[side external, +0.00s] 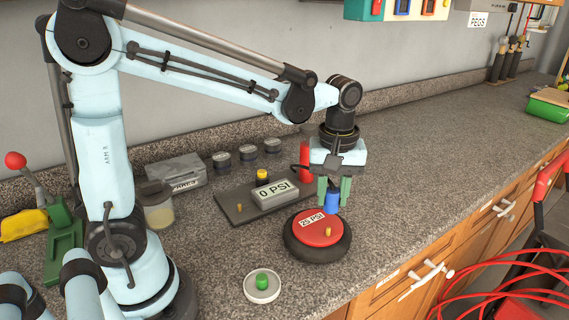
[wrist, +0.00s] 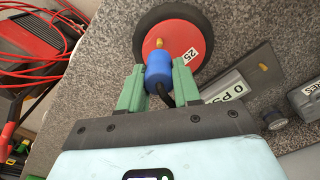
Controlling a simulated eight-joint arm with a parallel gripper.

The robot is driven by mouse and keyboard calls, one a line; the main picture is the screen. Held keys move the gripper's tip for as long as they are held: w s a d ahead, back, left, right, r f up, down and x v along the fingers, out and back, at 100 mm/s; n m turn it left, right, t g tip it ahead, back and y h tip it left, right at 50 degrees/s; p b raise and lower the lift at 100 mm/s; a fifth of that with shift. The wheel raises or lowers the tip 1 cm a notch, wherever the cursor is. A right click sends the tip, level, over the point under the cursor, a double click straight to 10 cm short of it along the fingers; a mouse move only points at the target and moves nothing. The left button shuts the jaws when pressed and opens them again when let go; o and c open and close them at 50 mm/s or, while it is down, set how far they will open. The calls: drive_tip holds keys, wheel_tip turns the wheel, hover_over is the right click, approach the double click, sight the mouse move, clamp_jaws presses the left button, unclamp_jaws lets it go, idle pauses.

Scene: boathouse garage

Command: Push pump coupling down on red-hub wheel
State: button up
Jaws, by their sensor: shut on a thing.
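The red-hub wheel (side external: 320,229) lies flat on the counter, with a black tyre, a "25 PSI" label and a brass valve stem (side external: 328,231) standing up from the hub. My gripper (side external: 333,192) is shut on the blue pump coupling (side external: 332,203), which hangs above the wheel's far edge. In the wrist view the coupling (wrist: 158,70) sits between the green fingers, with a black hose (wrist: 165,95) at its near end. The valve stem (wrist: 159,42) shows just beyond the coupling, apart from it in the side view.
A gauge reading "0 PSI" (side external: 276,193) stands on a dark plate (side external: 232,208) left of the wheel, with a red cylinder (side external: 304,160) behind.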

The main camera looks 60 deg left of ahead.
sight(331, 208)
drive_tip(key=shift+f, duration=1.85)
drive_tip(key=shift+f, duration=0.1)
drive_tip(key=shift+f, duration=1.2)
drive_tip(key=shift+f, duration=0.3)
drive_tip(key=o, duration=1.1)
wheel_tip(331, 208, up, 12)
drive_tip(key=shift+r, duration=0.1)
drive_tip(key=shift+s, duration=0.1)
